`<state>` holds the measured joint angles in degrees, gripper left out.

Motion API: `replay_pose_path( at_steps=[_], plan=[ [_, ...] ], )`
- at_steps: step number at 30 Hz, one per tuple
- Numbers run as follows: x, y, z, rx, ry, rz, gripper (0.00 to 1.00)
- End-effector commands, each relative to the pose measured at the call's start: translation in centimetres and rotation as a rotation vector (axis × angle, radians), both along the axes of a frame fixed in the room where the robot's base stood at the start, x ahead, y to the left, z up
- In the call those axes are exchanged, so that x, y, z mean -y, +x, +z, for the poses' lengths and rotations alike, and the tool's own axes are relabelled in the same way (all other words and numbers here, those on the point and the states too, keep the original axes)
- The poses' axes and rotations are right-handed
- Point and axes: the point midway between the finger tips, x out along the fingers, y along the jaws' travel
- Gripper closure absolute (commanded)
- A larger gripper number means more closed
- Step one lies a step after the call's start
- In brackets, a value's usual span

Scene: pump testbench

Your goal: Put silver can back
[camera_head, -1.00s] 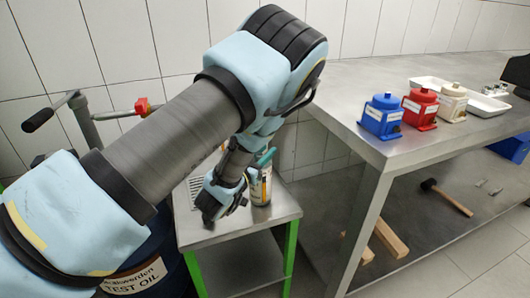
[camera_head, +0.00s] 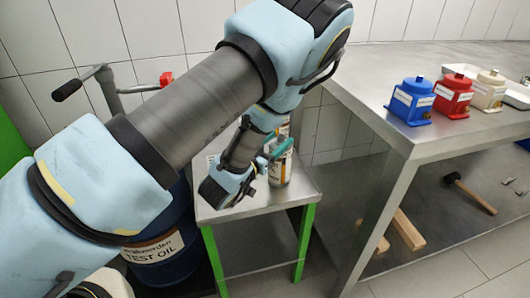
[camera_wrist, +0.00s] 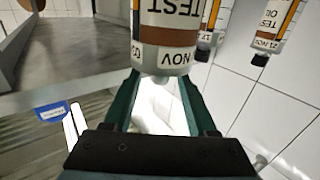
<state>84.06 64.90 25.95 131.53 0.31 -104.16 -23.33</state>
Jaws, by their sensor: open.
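A silver can with a white, orange-edged label (camera_head: 281,165) stands upright on the small steel table with green legs (camera_head: 240,208). In the wrist view the can (camera_wrist: 170,45) is close, its label reading "TEST" and its silver end toward the fingers. My gripper (camera_head: 277,149) is at the can, its teal fingers open. In the wrist view the two fingers (camera_wrist: 161,88) lie on either side of the can's near end. I cannot tell whether they touch it. My arm hides part of the small table.
Blue (camera_head: 410,101), red (camera_head: 453,95) and cream (camera_head: 489,91) pumps stand on the large steel bench (camera_head: 390,62) at right. A blue TEST OIL drum (camera_head: 160,262) is left of the small table. More labelled cans (camera_wrist: 272,28) show in the wrist view.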

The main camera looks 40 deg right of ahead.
Motion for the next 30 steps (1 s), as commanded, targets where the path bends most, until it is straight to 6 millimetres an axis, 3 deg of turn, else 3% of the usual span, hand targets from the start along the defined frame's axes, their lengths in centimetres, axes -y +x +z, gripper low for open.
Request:
replay_pose_path(
  at_steps=[6,10,23,26,30],
  plan=[
    [-4.4,-1.3,-0.2,-0.002,0.003,0.003,0.42],
    [-5.9,-1.8,-0.4,0.0,0.001,0.001,0.42],
    [-6.9,-1.9,0.0,-0.001,0.003,0.006,0.42],
    [-7.4,-0.1,0.0,-0.016,0.031,0.063,0.42],
    [-10.0,5.9,-0.4,-0.086,0.141,0.255,0.42]
  ],
)
